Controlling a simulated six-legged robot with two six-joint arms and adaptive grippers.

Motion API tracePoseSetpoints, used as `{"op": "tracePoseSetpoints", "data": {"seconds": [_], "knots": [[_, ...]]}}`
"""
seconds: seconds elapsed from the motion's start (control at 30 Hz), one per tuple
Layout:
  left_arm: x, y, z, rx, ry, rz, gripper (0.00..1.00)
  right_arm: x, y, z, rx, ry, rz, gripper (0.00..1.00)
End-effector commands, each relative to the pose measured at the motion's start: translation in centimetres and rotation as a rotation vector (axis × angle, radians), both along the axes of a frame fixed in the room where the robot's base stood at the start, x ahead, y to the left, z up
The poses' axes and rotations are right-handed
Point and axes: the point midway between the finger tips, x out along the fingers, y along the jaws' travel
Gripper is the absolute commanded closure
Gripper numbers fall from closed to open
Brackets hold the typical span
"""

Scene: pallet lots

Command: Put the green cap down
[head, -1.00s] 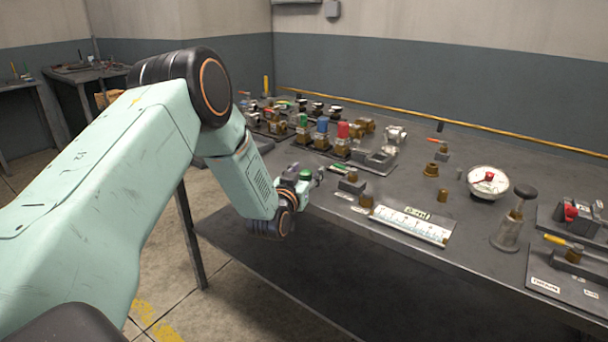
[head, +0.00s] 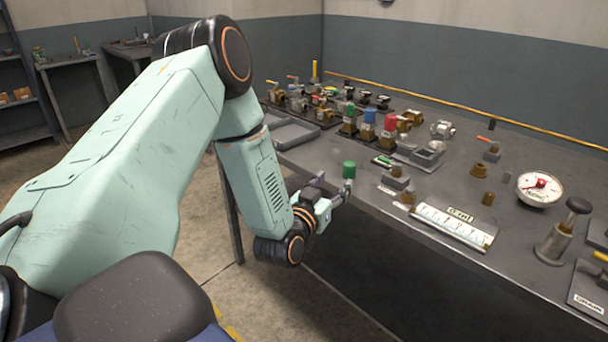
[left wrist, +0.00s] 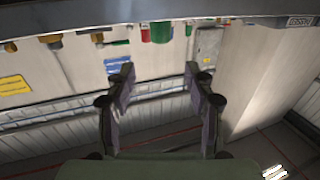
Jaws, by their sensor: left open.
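The green cap (head: 349,169) stands upright on the grey workbench (head: 375,209), close to its front edge at the left. In the left wrist view, which sees the bench upside down, a green cap (left wrist: 161,29) shows beyond my fingertips. My left gripper (head: 333,188) is beside the bench's front edge, just in front of the cap. In the left wrist view my left gripper (left wrist: 160,74) has its two fingers spread, with nothing between them. The cap's base is partly hidden by a finger in the head view. My right gripper is out of view.
Several valves with coloured caps (head: 388,122) stand behind the green cap. A grey tray (head: 297,133) lies at the bench's left end. A white ruled plate (head: 452,224), brass fittings (head: 479,170) and a round gauge (head: 540,188) stand to the right.

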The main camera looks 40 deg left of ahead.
Motion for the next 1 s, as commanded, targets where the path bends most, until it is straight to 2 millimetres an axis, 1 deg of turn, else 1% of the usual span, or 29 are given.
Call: {"op": "tracePoseSetpoints", "data": {"seconds": [0.07, 0.13, 0.17, 0.27, 0.3, 0.37, 0.4, 0.47, 0.5, 0.53, 0.57, 0.6, 0.7, 0.73, 0.8, 0.83, 0.9, 1.0], "knots": [[-0.2, -0.4, -0.6, -0.005, 0.022, -0.009, 0.46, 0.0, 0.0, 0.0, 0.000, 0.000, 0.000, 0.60], [-0.8, -1.8, -2.6, -0.023, 0.092, -0.034, 0.46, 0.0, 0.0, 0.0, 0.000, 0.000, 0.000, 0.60], [-1.3, -2.6, -3.9, -0.035, 0.141, -0.050, 0.46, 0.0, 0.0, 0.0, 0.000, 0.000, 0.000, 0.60], [-4.5, -6.4, -9.6, -0.084, 0.366, -0.116, 0.46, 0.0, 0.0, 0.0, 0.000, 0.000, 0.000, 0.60], [-6.5, -8.0, -12.1, -0.106, 0.473, -0.138, 0.46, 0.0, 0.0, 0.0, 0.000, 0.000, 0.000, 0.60], [-9.9, -10.1, -15.5, -0.136, 0.635, -0.166, 0.46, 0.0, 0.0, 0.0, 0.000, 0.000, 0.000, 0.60], [-12.5, -11.3, -17.5, -0.153, 0.740, -0.181, 0.46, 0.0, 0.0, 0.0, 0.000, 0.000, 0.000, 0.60], [-16.8, -12.9, -20.1, -0.175, 0.900, -0.194, 0.46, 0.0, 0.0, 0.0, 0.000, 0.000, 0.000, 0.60], [-19.8, -13.7, -21.5, -0.186, 1.004, -0.198, 0.46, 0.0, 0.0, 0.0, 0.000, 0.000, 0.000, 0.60], [-22.0, -14.2, -22.3, -0.194, 1.078, -0.201, 0.46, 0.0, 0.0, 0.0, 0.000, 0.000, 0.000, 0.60], [-24.1, -14.6, -23.0, -0.200, 1.148, -0.199, 0.46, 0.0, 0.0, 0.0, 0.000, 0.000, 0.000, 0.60], [-26.8, -15.1, -23.6, -0.206, 1.235, -0.196, 0.46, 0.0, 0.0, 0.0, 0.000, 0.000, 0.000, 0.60], [-32.4, -15.6, -24.4, -0.212, 1.408, -0.180, 0.46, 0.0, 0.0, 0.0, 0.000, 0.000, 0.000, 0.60], [-33.6, -15.7, -24.5, -0.212, 1.447, -0.175, 0.46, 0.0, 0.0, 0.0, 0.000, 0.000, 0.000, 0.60], [-35.7, -15.8, -24.5, -0.213, 1.513, -0.164, 0.46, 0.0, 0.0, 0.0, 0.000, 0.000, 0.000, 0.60], [-36.4, -15.8, -24.5, -0.213, 1.533, -0.161, 0.46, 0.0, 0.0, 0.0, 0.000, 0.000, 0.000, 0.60], [-37.1, -15.8, -24.4, -0.214, 1.557, -0.156, 0.46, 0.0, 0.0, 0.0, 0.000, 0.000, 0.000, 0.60], [-37.3, -15.8, -24.4, -0.216, 1.563, -0.154, 0.46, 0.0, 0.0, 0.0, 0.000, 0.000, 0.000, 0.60]]}}
